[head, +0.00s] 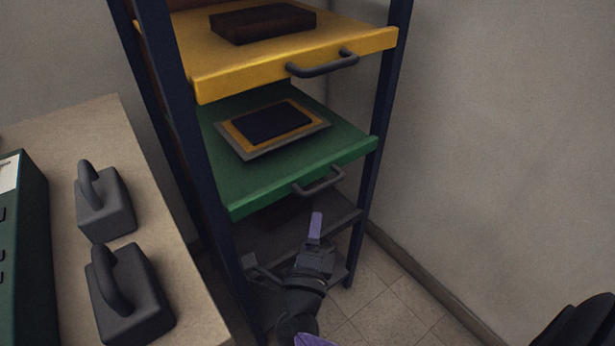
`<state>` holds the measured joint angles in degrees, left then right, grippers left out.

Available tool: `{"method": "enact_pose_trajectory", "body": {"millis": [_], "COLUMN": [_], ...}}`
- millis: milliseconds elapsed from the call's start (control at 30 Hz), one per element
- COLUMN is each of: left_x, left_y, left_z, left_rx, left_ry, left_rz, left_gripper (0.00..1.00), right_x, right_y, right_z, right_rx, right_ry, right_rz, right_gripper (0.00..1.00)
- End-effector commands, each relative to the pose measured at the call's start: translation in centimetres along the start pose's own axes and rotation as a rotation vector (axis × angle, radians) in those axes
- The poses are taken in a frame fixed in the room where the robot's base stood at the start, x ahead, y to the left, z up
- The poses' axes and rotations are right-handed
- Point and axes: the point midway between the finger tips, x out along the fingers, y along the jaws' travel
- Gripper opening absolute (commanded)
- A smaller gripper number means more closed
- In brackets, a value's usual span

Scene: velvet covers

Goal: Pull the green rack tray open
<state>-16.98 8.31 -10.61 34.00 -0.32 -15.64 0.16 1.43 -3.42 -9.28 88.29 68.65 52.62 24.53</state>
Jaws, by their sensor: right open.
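The green rack tray (345,135) sits in a dark blue rack, below a yellow tray. Its front edge stands slightly forward of the rack posts. A grey bar handle (320,184) is fixed to its front edge. On the tray lies a dark rectangular pad (270,122) on a yellow and grey flat base. My right gripper (283,240) is open and empty, with one purple-tipped finger pointing up. In the picture it is just below the green tray's handle, and I see no contact. My left gripper is not in view.
The yellow tray (205,62) above holds a dark brown block (262,25) and has its own handle (322,66). A dark grey shelf (335,215) is below. A table (75,125) at left carries two grey handled weights (104,205). A wall is at right; tiled floor is open.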

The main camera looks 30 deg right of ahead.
Motion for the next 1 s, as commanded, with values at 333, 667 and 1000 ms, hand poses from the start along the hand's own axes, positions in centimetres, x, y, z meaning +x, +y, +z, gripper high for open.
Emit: {"method": "enact_pose_trajectory", "body": {"millis": [333,667,1000], "left_x": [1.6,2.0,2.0], "left_y": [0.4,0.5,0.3], "left_z": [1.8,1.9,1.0], "left_rx": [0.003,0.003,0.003], "left_ry": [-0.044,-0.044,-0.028], "left_rz": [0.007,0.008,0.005], "left_gripper": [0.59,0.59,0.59], "right_x": [7.4,9.8,9.7], "right_y": [0.0,-0.2,-0.2], "right_z": [-0.1,-0.1,-0.1], "right_rx": [0.009,0.008,0.007], "right_ry": [0.008,0.006,0.006], "right_rz": [-0.004,-0.001,-0.001], "right_gripper": [0.56,0.56,0.07]}}
